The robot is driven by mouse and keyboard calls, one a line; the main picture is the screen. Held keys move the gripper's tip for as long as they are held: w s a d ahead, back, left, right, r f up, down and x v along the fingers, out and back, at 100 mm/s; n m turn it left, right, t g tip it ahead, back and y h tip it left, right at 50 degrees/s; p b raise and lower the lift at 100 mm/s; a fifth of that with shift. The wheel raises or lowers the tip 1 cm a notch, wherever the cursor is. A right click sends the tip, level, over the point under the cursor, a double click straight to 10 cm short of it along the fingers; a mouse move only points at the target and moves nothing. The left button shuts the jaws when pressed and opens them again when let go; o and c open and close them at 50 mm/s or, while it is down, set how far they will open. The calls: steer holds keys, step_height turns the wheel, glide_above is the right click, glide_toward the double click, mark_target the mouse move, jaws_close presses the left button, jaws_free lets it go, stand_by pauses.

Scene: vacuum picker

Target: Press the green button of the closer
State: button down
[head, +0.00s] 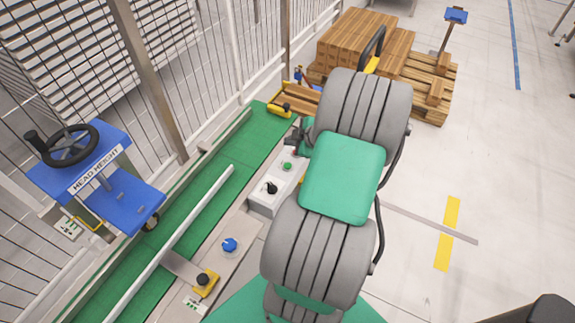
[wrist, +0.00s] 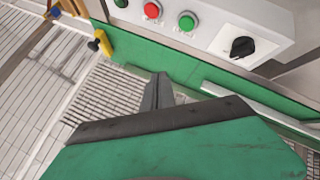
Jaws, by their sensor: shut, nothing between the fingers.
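A light grey control box (head: 264,203) stands beside the green conveyor strip in the head view, partly hidden by my arm. A green button (head: 287,166) and a black rotary switch (head: 271,187) show on it. In the wrist view a grey box (wrist: 215,38) spans the top, with a red button (wrist: 152,10), a green button (wrist: 187,21) to its right and a black switch (wrist: 242,47) farther right. No label naming the closer is legible. My gripper (wrist: 158,78) is shut and empty, its tips below the buttons in the picture and apart from them.
A blue HEAD HEIGHT stand with a handwheel (head: 70,145) is at the left. A blue knob (head: 230,244) and a black knob on a yellow base (head: 205,284) sit nearer. Stacked wooden boards (head: 355,40) lie at the back. Open floor is at the right.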

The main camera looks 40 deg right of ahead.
mark_target(290, 167)
step_height(290, 167, down, 8)
steer(key=b, duration=0.4)
steer(key=shift+f+b, duration=0.15)
steer(key=shift+b, duration=0.2)
steer(key=shift+f+b, duration=0.3)
stand_by(1.5)
steer(key=shift+f+b, duration=0.4)
steer(key=shift+b, duration=0.25)
